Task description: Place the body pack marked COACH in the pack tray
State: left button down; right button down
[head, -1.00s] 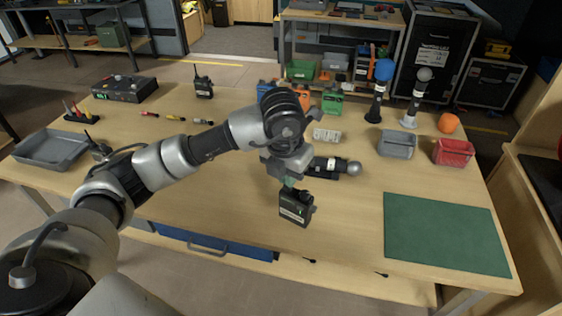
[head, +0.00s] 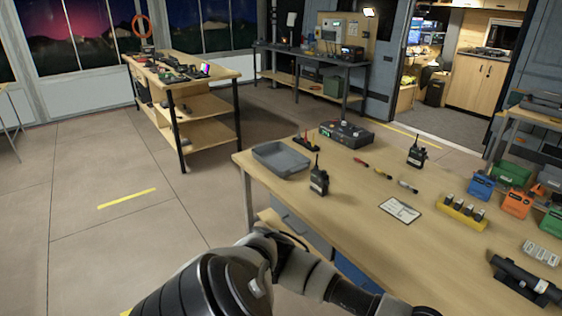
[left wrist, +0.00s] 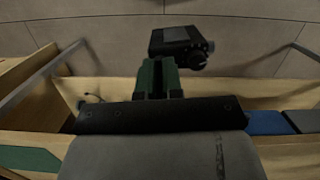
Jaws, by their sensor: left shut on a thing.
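A black body pack (left wrist: 180,42) sits in the green-tipped jaws of my left gripper (left wrist: 159,78), which is shut on it, in the left wrist view. Its label cannot be read there. In the head view my left arm comes in at the bottom, and its gripper and the held pack are out of frame. An empty grey tray (head: 268,164), which looks like the pack tray, lies at the table's left end. Two other black packs with antennas stand on the table, one just right of the tray (head: 319,182) and one farther back (head: 416,157). My right gripper is not in view.
A black box (head: 345,134) stands behind the tray. Bare tabletop (head: 350,215) lies in front of the standing packs.

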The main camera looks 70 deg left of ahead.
aim_at(276, 159)
jog(key=k+j, duration=0.1)
jog(key=j, duration=0.45)
jog(key=k+j+u, duration=0.15)
jog(key=j, duration=1)
jog(key=u, duration=0.05)
